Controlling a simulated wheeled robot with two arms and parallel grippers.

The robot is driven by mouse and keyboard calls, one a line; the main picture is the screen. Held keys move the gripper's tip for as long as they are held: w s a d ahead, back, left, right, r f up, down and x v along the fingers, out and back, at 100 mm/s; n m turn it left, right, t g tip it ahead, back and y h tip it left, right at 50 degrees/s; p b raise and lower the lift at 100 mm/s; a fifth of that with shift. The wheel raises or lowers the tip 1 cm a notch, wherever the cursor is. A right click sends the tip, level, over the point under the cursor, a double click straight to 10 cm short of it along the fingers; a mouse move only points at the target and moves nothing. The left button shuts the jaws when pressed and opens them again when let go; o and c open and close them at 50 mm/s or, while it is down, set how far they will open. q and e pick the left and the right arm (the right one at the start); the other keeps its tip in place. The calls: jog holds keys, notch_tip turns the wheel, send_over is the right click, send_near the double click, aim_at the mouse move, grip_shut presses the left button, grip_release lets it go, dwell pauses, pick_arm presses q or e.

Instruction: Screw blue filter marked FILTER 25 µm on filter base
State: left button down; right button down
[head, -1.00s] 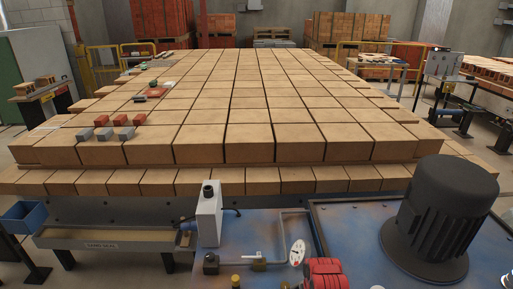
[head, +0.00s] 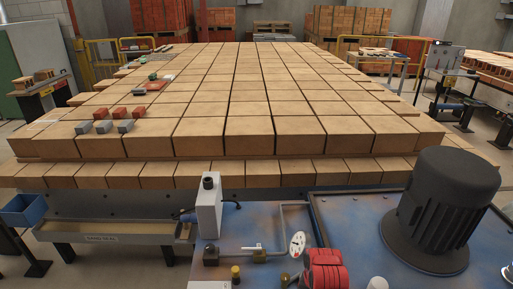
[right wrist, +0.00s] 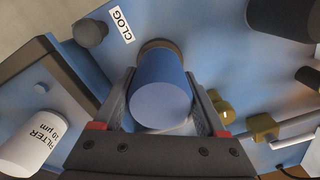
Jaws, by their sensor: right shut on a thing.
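In the right wrist view the blue filter (right wrist: 160,95) stands between the fingers of my right gripper (right wrist: 160,112), which is shut on it. Its plain round end faces the camera and no lettering on it shows. A brownish ring (right wrist: 158,44), seemingly the filter base, shows right behind its far end. I cannot tell whether filter and ring are threaded together or only touching. A white filter marked FILTER 10 µm (right wrist: 38,140) stands apart at the lower left. The blue filter is not visible in the head view. My left gripper is in neither current view.
A CLOG label (right wrist: 122,23) lies near a dark round knob (right wrist: 90,32). Brass fittings (right wrist: 264,126) and a pipe stand right of the gripper. In the head view, a dark motor (head: 440,215) and dial gauge (head: 297,243) stand on the blue unit; bricks (head: 250,100) fill the table behind.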

jog(key=shift+f+m+b, duration=0.15)
jog(key=shift+m+b, duration=0.2)
jog(key=shift+m, duration=1.05)
jog(key=shift+m, duration=1.5)
jog(key=m, duration=0.2)
jog(key=shift+m, duration=0.3)
jog(key=shift+m+b, duration=0.35)
jog(key=shift+m, duration=1.15)
